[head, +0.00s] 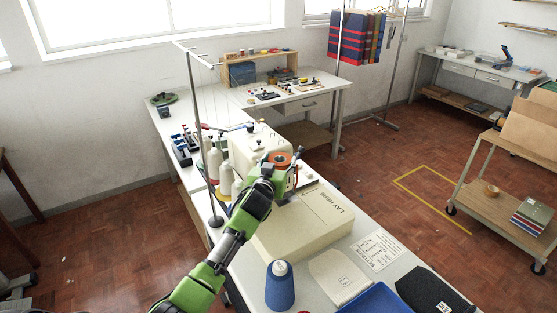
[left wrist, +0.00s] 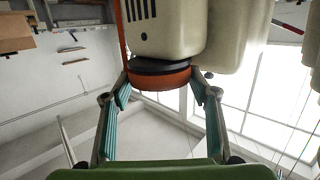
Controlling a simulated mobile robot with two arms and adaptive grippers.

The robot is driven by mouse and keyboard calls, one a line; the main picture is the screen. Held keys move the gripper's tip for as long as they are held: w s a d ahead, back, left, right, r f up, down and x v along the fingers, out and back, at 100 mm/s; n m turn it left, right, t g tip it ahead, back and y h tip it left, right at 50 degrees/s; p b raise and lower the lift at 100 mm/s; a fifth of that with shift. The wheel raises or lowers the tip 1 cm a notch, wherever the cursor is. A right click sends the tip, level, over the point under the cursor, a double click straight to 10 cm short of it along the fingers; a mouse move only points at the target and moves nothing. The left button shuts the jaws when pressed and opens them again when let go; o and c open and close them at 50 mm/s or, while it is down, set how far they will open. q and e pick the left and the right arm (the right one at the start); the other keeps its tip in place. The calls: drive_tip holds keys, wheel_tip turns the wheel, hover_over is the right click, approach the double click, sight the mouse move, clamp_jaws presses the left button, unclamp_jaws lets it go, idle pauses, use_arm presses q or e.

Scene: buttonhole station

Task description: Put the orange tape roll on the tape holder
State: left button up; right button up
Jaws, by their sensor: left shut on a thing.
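The orange tape roll (head: 281,157) is at the upper front of the cream sewing machine (head: 254,146), at the end of my left arm. In the left wrist view the roll (left wrist: 162,80) sits between the two fingers of my left gripper (left wrist: 160,90), which is shut on it. A dark round disc (left wrist: 160,64) lies right against the roll, in front of the machine body. It may be part of the tape holder; I cannot tell whether the roll is on it. My left gripper (head: 274,170) partly hides this area in the head view. My right gripper is not in view.
White and cream thread cones (head: 215,162) and a thin thread stand (head: 192,90) are close left of the machine. A cream box-shaped machine bed (head: 303,224) lies below the gripper. A blue cone (head: 280,286) and blue tray (head: 375,300) are at the table's near end.

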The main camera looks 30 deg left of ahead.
use_arm(q)
drive_tip(key=shift+f, duration=0.15)
drive_tip(key=o, duration=0.7)
drive_tip(key=shift+f, duration=0.1)
drive_tip(key=shift+c, duration=0.2)
drive_tip(key=shift+r, duration=0.25)
drive_tip(key=shift+s+f, duration=0.2)
drive_tip(key=shift+s, duration=0.1)
drive_tip(key=b+v, duration=0.2)
drive_tip(key=v, duration=0.9)
drive_tip(key=shift+s, duration=0.25)
drive_tip(key=shift+d, duration=0.1)
